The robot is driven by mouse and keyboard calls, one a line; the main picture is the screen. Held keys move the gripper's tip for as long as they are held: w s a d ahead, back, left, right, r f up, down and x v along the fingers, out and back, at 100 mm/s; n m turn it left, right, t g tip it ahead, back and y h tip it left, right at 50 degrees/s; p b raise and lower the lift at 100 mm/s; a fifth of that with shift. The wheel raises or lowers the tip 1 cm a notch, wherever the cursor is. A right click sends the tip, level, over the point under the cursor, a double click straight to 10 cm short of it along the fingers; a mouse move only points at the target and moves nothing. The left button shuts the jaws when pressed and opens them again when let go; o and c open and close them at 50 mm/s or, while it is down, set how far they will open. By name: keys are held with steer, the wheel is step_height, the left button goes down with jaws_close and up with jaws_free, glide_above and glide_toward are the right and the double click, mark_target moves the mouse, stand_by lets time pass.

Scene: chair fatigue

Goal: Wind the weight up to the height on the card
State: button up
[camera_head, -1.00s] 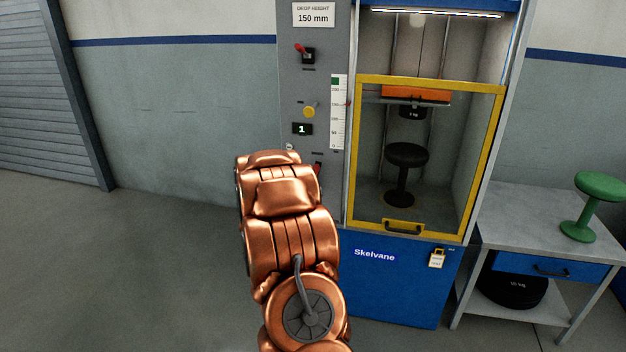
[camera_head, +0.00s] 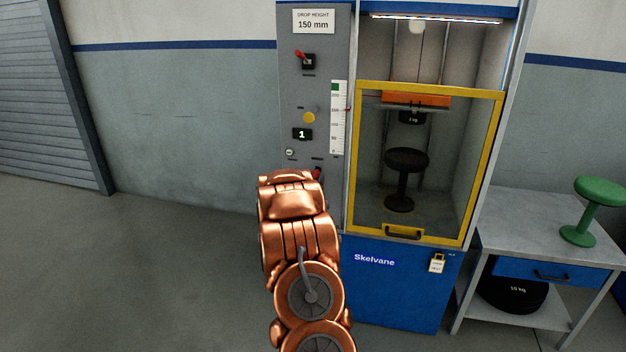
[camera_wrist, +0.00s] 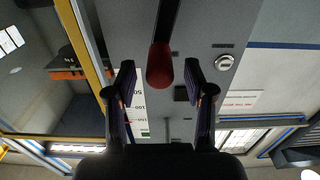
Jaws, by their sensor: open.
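The card (camera_head: 313,20) at the top of the grey panel reads "DROP HEIGHT 150 mm". The weight (camera_head: 410,117) is black and hangs under an orange carriage (camera_head: 416,100) inside the cabinet, above a dark stool (camera_head: 406,160). A vertical scale (camera_head: 338,118) stands left of the door, with a small red pointer at its edge; its exact reading is too small to tell. A red handle (camera_wrist: 160,66) lies between the fingertips of my open gripper (camera_wrist: 160,75), with gaps on both sides. In the head view my arm hides the gripper and most of the handle (camera_head: 317,174).
The panel carries a red lever (camera_head: 305,58), a yellow knob (camera_head: 309,117) and a display showing 1 (camera_head: 302,134). The yellow-framed door (camera_head: 403,240) is closed. A table (camera_head: 500,215) at right holds a green stool (camera_head: 590,210). The floor at left is clear.

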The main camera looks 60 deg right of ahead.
steer(key=shift+w+d, duration=0.2)
steer(key=shift+d, duration=0.2)
jaws_close()
stand_by(0.4)
